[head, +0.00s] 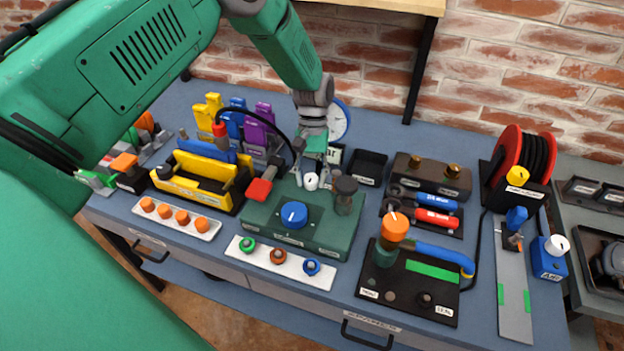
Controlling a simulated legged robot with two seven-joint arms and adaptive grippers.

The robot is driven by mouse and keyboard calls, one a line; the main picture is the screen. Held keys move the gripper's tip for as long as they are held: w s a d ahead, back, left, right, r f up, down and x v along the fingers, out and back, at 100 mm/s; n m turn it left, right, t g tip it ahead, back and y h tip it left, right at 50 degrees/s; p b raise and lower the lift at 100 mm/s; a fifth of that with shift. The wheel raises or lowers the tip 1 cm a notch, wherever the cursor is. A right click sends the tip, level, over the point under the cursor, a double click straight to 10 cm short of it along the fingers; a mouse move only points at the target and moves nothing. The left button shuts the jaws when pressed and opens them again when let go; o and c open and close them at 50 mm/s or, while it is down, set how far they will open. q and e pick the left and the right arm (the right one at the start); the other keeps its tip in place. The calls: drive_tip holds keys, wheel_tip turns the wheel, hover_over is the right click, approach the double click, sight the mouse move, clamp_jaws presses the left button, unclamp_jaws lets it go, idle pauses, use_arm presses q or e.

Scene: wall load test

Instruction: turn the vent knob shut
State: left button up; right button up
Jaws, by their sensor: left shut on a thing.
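A dark green box (268,232) stands on the blue bench. My right gripper is out of view.
A red-handled lever (262,186) sits left of the gripper, with a black cable arching behind it. A yellow rack (200,181) stands further left. A black tray (366,166) and a brown box (432,176) stand to the right. A strip of colored rings (280,264) lies in front.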

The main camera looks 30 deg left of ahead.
sight(312, 175)
use_arm(q)
drive_tip(key=shift+w+r+m, duration=0.1)
drive_tip(key=shift+w+m, duration=0.15)
drive_tip(key=shift+m, duration=0.25)
drive_tip(key=o, duration=1)
drive_tip(key=shift+o, duration=0.7)
drive_tip(key=shift+a, duration=0.1)
drive_tip(key=shift+r, duration=0.1)
wheel_tip(312, 175, up, 9)
drive_tip(key=shift+r, duration=0.2)
drive_tip(key=shift+f, duration=0.1)
